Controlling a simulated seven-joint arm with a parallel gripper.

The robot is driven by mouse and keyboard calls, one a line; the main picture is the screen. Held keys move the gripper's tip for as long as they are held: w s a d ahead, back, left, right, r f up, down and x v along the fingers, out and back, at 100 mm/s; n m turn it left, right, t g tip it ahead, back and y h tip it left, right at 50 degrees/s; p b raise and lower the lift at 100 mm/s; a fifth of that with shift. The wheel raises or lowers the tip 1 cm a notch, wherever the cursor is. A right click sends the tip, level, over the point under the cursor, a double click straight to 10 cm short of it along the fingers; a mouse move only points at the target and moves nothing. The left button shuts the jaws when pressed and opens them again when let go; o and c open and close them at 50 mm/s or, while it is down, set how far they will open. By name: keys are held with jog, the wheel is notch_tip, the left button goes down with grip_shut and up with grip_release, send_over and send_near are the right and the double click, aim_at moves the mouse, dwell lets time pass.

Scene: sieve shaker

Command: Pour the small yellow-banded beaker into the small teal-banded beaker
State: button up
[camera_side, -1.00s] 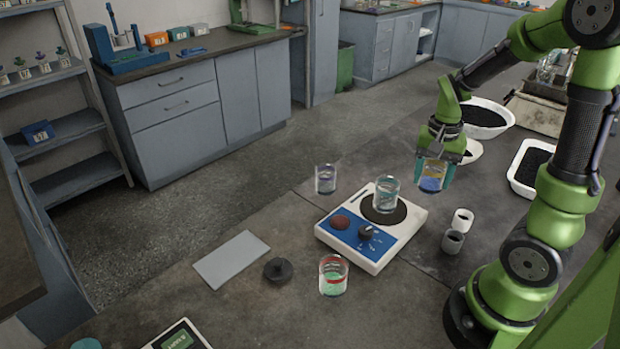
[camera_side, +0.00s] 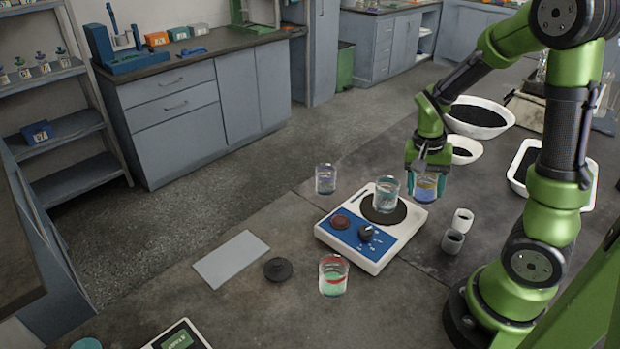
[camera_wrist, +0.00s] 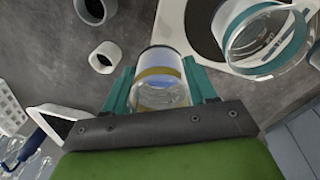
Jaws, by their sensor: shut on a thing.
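My gripper (camera_side: 429,168) is shut on the small yellow-banded beaker (camera_side: 427,188), which holds blue contents. The beaker is above the bench, to the right of the shaker, and looks close to upright. In the wrist view the yellow-banded beaker (camera_wrist: 160,83) sits between my teal fingers (camera_wrist: 161,92). The small teal-banded beaker (camera_side: 387,194) stands on the round black plate of the white and blue shaker device, just left of my gripper. It also shows at the top right of the wrist view (camera_wrist: 268,40).
The shaker (camera_side: 372,254) has a blue control panel. A red-banded beaker (camera_side: 333,276) stands in front and a purple-banded beaker (camera_side: 325,179) behind left. White bowls of dark material (camera_side: 478,117) lie behind my gripper.

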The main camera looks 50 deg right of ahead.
aim_at(415, 197)
jog(key=shift+w+a+r, duration=0.1)
jog(key=shift+w+a, duration=0.1)
jog(key=shift+w, duration=0.05)
jog(key=shift+g+h, duration=0.7)
jog(key=shift+h, duration=0.2)
jog(key=v, duration=0.5)
jog(key=shift+s+d+r, duration=0.1)
jog(key=shift+d+r, duration=0.1)
jog(key=shift+r, duration=0.05)
jog(key=shift+w+a+r+g+h, duration=0.45)
jog(key=shift+a+r+g+h, duration=0.05)
jog(key=shift+g+h, duration=0.3)
jog(key=shift+w+a+r+g+h, duration=0.45)
jog(key=shift+a+r+g+h, duration=0.05)
jog(key=shift+g+h, duration=0.3)
jog(key=shift+a+f+h, duration=0.1)
jog(key=shift+f+h, duration=0.1)
jog(key=shift+h, duration=0.1)
jog(key=shift+r+g+h, duration=0.3)
jog(key=shift+g+h, duration=0.2)
jog(key=shift+g, duration=0.3)
jog(key=shift+w+f+g+h, duration=0.1)
jog(key=shift+f+g+h, duration=0.35)
jog(key=shift+g+h, duration=0.2)
jog(key=shift+w+a+r+g+h+b, duration=0.2)
jog(key=shift+r+g+h+b, duration=0.3)
jog(key=shift+g+h, duration=0.5)
dwell(1.8)
